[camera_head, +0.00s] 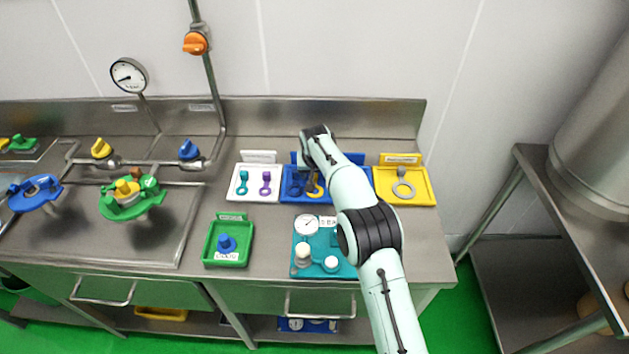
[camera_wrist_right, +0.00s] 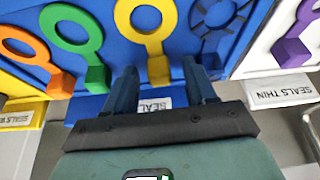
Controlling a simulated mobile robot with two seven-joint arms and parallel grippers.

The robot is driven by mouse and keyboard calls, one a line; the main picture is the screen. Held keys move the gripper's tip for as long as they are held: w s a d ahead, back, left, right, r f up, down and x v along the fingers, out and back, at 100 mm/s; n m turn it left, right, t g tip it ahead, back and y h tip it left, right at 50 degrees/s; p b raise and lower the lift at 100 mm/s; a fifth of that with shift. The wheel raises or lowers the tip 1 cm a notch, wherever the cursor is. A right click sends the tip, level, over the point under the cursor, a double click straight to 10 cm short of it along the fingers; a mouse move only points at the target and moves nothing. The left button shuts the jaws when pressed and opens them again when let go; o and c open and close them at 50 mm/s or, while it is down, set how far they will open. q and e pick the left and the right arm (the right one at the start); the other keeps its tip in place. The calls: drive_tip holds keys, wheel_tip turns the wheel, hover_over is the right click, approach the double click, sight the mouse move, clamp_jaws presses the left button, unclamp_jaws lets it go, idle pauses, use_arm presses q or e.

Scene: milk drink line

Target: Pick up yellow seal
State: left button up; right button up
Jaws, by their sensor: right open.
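The yellow seal, a ring with a block-like tab, lies in the blue tray (camera_head: 287,199). In the right wrist view the yellow seal (camera_wrist_right: 158,68) has its tab in the gap between the fingertips and its ring beyond them. In the head view only part of the yellow seal (camera_head: 315,191) shows beside my arm. My right gripper (camera_wrist_right: 160,72) is open, with a finger on either side of the tab; I cannot tell whether they touch it. In the head view my arm hides most of this gripper. My left gripper is not in view.
Green (camera_wrist_right: 95,70) and orange (camera_wrist_right: 55,80) seals lie on one side of the yellow one; a blue seal (camera_wrist_right: 210,38) lies on the other. A white tray (camera_head: 245,196) and a yellow tray (camera_head: 418,198) flank the blue tray. A green tray (camera_head: 243,262) stands nearer.

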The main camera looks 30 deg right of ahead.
clamp_jaws()
